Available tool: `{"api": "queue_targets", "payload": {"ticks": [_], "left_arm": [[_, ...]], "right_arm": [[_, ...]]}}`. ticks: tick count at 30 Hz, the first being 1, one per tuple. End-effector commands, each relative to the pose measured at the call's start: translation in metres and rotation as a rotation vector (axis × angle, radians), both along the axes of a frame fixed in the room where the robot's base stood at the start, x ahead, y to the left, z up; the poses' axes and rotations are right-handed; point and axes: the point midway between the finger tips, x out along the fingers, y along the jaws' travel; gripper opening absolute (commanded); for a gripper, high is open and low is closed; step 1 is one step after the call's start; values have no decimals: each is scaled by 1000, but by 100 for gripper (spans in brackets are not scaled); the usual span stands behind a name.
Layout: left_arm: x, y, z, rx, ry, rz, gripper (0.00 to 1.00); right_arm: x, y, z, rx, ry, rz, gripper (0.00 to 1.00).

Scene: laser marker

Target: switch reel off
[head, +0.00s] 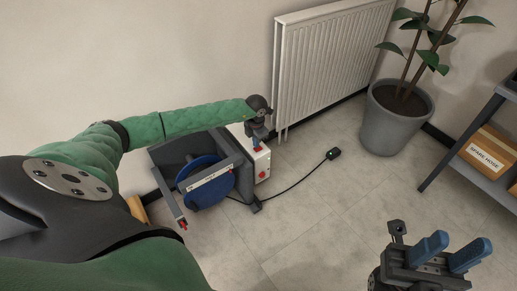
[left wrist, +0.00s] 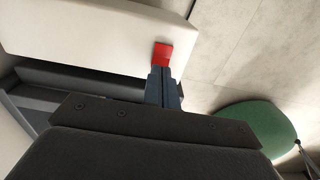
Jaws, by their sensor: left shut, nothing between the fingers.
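The reel (head: 206,184) is a blue drum in a dark grey frame on the floor by the wall. A white box (head: 262,163) is at its right side, with a red switch (head: 257,149) on top and a red round part on its side. My left gripper (head: 258,137) is shut and empty at the top of the box, by the red switch. In the left wrist view its fingertips (left wrist: 163,72) are at the near edge of the red switch (left wrist: 163,54); I cannot tell whether they touch. My right gripper (head: 449,252) is open and empty, far from the reel.
A white radiator (head: 330,60) is on the wall behind the box. A black cable runs across the floor to a small black block (head: 333,154). A potted plant (head: 392,125) and a shelf with a cardboard box (head: 487,150) stand right.

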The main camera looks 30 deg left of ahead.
Motion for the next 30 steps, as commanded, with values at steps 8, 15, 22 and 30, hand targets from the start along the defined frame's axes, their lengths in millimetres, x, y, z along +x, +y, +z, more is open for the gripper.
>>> {"api": "queue_targets", "payload": {"ticks": [8, 15, 22, 30], "left_arm": [[0, 0, 0, 0, 0, 0, 0], [0, 0, -3, 0, 0, 0, 0], [0, 0, -6, 0, 0, 0, 0], [0, 0, -9, 0, 0, 0, 0]], "right_arm": [[0, 0, 0, 0, 0, 0, 36], [0, 0, -2, 0, 0, 0, 36], [0, 0, -3, 0, 0, 0, 36], [0, 0, -5, 0, 0, 0, 36]]}}
